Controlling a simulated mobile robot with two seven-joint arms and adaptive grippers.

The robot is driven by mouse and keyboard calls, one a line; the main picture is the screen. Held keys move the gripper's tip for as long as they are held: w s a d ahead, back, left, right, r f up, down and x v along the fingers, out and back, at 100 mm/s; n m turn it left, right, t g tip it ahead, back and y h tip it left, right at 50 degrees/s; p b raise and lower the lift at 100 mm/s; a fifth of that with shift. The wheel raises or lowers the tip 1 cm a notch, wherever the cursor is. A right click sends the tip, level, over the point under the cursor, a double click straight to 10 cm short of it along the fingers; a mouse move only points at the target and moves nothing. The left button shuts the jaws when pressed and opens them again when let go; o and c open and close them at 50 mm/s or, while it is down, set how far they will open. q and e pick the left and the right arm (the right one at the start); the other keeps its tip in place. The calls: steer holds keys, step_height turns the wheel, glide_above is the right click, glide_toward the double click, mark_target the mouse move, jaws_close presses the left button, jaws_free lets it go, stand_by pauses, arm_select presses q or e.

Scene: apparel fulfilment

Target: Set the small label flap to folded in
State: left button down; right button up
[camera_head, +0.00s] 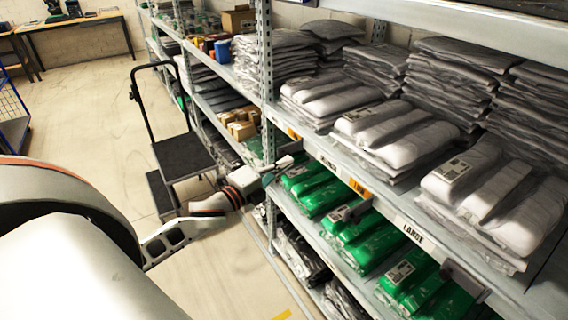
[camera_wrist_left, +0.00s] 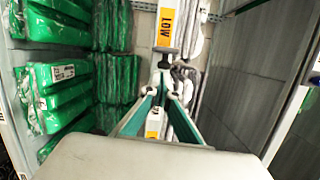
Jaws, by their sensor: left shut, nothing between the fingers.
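My left gripper (camera_head: 270,177) is at the edge of the lower shelf, by its far end of green packs. It also shows in the left wrist view (camera_wrist_left: 163,72), where its green-edged fingers come together with nothing held. A small pale flap-like piece (camera_head: 285,161) is right beside the fingertips; the gripper partly hides it, and I cannot tell whether it is folded in or out, or whether they touch. An orange LOW tag (camera_wrist_left: 166,27) is just ahead of the fingertips in the left wrist view. My right gripper is not in view.
Two grey flaps stick out along the shelf edge, one near the orange LOW tag (camera_head: 358,188) and one past the LARGE label (camera_head: 415,232). Green packs (camera_head: 318,197) fill the lower shelf, grey and white ones (camera_head: 398,140) the upper.

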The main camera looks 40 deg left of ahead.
arm_select(q)
steer(key=shift+a+h, duration=0.15)
steer(key=shift+h, duration=0.15)
steer(key=shift+a+m+h, duration=0.15)
steer(key=shift+m+h, duration=0.35)
steer(key=shift+h, duration=0.2)
